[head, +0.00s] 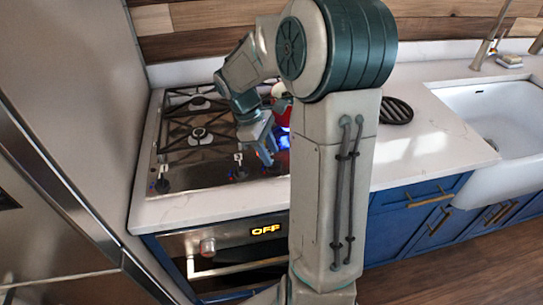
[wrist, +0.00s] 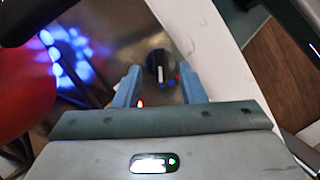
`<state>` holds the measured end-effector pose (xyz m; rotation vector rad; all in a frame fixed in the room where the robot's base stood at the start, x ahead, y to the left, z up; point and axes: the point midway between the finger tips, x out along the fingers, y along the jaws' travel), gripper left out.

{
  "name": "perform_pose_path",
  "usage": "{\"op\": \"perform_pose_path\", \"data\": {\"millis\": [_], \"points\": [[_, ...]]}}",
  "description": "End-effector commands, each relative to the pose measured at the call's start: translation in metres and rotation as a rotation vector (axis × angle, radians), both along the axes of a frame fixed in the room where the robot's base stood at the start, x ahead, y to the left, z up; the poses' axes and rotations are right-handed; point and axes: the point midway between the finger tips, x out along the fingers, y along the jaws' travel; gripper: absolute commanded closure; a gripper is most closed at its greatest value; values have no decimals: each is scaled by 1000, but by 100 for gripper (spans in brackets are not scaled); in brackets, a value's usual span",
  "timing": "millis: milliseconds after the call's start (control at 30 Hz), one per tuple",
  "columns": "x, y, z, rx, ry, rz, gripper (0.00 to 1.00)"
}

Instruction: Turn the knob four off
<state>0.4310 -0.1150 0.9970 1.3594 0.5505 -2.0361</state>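A dark round knob (wrist: 159,66) with a pale pointer stands on the steel cooktop (wrist: 188,30) in the wrist view. Small red and blue marks lie around it. My gripper (wrist: 160,84) is open, with one blue finger on each side of the knob and visible gaps. Whether the fingers are down at knob height is hard to tell. In the head view my gripper (head: 266,152) hangs over the cooktop's right front, and my arm hides what is under it. Bright blue flame light (wrist: 62,50) shows beside a red pot (wrist: 22,80).
Two other knobs (head: 162,185) (head: 238,172) sit along the cooktop's front edge. Black grates (head: 190,125) cover its left part. The oven display (head: 266,230) below reads OFF. A white sink (head: 490,120) and a dark ribbed item (head: 397,111) are to the right.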

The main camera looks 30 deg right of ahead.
Motion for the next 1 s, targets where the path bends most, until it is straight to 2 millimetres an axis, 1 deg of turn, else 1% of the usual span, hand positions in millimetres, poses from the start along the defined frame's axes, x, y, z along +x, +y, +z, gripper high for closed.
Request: {"op": "perform_pose_path", "data": {"millis": [33,100,200,533,567,600,667,1000], "points": [[-2,-2,-7,0,3,-1,64],[-4,-4,-14,-1,1,0,64],[-6,-6,-20,0,1,0,64],[-7,-7,-22,-1,-1,-1,64],[-7,-7,-22,-1,-1,-1,72],[-7,-7,-22,-1,-1,-1,83],[-7,-7,-22,-1,-1,-1,100],[-6,-6,-22,-1,-1,-22,100]]}}
